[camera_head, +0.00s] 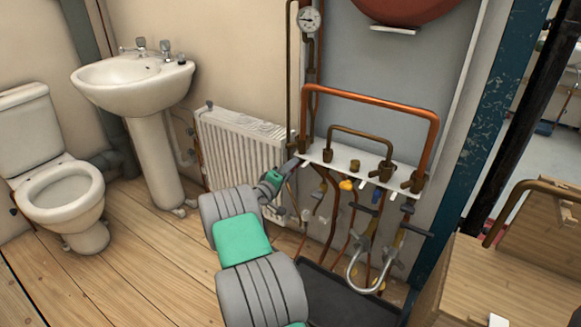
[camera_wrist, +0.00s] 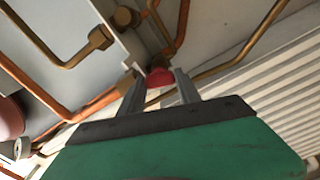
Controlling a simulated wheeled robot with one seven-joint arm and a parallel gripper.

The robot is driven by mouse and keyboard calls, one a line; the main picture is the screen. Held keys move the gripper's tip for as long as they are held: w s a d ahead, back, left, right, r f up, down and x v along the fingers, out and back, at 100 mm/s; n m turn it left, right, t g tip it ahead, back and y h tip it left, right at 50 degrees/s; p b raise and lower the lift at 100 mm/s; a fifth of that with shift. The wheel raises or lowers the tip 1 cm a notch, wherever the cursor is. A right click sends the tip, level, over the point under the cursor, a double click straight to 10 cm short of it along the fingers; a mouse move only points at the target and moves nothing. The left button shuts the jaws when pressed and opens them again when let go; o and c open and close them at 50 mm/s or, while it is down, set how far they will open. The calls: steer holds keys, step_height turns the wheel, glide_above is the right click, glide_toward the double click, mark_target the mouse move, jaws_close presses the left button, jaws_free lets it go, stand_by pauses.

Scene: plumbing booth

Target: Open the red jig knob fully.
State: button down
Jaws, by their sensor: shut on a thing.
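The red jig knob (camera_wrist: 159,78) shows in the wrist view between the two fingers of my gripper (camera_wrist: 158,84). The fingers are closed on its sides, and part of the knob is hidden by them. In the head view my gripper (camera_head: 292,165) reaches the left end of the white jig plate (camera_head: 345,160), just below it. The red knob cannot be made out there. How far the knob is turned cannot be told.
Copper pipes (camera_head: 370,96) rise above the plate. A white radiator (camera_head: 240,145) stands close to the left of my gripper. A yellow knob (camera_head: 346,185) and a bent grey pipe (camera_head: 366,287) hang below the plate. A wooden bench (camera_head: 500,275) is at right.

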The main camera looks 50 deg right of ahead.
steer(key=shift+n+p, duration=0.55)
steer(key=shift+n, duration=1.35)
steer(key=shift+f, duration=0.1)
steer(key=c, duration=0.8)
jaws_free()
steer(key=shift+c, duration=0.2)
steer(key=a+p, duration=0.2)
steer(key=a, duration=0.5)
steer(key=shift+s+a, duration=0.35)
steer(key=shift+a, duration=0.05)
